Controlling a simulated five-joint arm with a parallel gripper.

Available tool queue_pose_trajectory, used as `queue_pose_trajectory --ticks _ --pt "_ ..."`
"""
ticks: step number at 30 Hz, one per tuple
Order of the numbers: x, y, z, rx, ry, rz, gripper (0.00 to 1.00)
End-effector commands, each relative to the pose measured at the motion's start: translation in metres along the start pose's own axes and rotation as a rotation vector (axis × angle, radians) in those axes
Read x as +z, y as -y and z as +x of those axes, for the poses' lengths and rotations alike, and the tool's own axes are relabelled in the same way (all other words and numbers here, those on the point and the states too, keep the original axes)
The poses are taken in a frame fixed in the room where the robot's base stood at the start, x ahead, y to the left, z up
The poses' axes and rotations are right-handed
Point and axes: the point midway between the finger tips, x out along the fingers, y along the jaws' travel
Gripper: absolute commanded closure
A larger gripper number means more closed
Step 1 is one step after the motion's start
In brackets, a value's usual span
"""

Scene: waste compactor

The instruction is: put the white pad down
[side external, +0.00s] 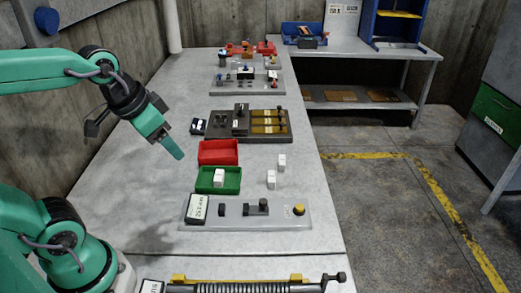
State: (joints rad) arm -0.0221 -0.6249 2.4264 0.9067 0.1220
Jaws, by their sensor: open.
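Small white blocks are the only loose white pieces I can make out; which one is the white pad I cannot tell. One white block (219,178) stands in the green tray (205,187). Two more stand on the bench right of the tray: a farther white block (282,161) and a nearer white block (271,180). My gripper (170,147) is open, above the bench, to the left of the red tray (218,159) and the green tray. It points down and to the right, apart from the blocks, and I see nothing held in it.
A grey panel (235,221) with a yellow button (299,209) lies in front of the green tray. A dark fixture (215,128) with yellow plates stands behind the red tray. A spring-like rod (240,287) crosses the front. The bench's left side is clear.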

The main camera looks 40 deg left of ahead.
Motion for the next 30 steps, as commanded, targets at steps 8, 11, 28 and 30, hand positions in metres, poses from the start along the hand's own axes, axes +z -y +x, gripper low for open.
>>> queue_pose_trajectory --ticks 8,11,28,30 --pt "0.019 -0.007 -0.008 0.006 -0.056 -0.094 0.42" --pt "0.021 -0.008 -0.008 0.007 -0.059 -0.103 0.42" --pt "0.021 -0.008 -0.008 0.006 -0.059 -0.103 0.42" --pt "0.021 -0.008 -0.008 0.006 -0.059 -0.103 0.42"
